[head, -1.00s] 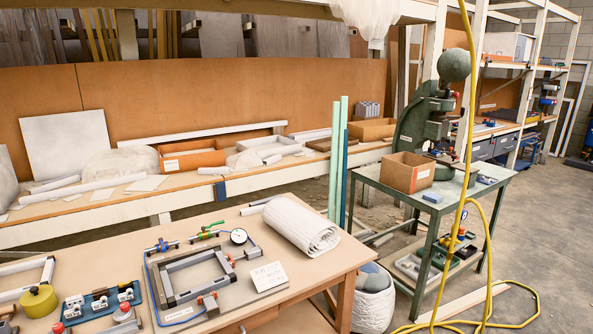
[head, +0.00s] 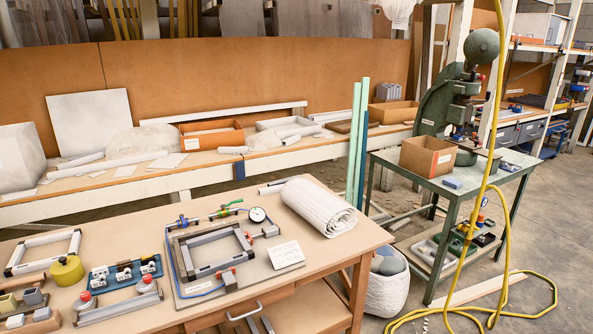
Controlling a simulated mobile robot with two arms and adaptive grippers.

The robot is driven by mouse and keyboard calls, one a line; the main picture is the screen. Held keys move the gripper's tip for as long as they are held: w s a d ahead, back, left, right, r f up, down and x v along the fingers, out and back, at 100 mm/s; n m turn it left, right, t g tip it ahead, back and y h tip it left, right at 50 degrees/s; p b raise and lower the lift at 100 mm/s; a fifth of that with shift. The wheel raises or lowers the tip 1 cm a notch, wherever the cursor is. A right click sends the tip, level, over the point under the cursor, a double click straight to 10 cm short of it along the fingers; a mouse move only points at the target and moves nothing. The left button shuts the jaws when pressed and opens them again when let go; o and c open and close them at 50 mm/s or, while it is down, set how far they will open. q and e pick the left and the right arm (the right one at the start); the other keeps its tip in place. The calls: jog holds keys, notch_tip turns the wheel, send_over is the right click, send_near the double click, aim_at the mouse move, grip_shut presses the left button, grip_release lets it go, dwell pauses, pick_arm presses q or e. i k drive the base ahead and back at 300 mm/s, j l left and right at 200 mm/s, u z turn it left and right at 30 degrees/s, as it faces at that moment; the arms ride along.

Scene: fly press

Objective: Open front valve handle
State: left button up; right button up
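A fixture plate with a grey metal frame (head: 190,262) lies on the wooden table. Along its back edge are a small valve with a blue part (head: 181,222) at the left and a fitting with a green handle (head: 230,205) beside a round dial gauge (head: 257,215). A small grey block with a red part (head: 228,279) is at the front right corner, with a blue hose running from it. I cannot tell which of these is the front valve handle, or whether any is open. Neither of my grippers is in view.
A white roll (head: 315,208) and a white card (head: 286,253) lie right of the frame. A blue tray (head: 123,273), a yellow round container (head: 67,270) and red-knobbed parts are at the left. A green press (head: 448,108) stands beyond, with a yellow hose (head: 492,145) hanging before it.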

aim_at(183, 220)
jog(key=i+j+u, duration=0.2)
jog(key=j, duration=0.2)
jog(key=i+j+u, duration=0.15)
jog(key=j, duration=0.25)
jog(key=i+j+u, duration=0.2)
jog(key=i+l+z, duration=0.15)
jog(key=i, duration=0.15)
jog(key=i+z, duration=0.1)
jog(key=i, duration=0.2)
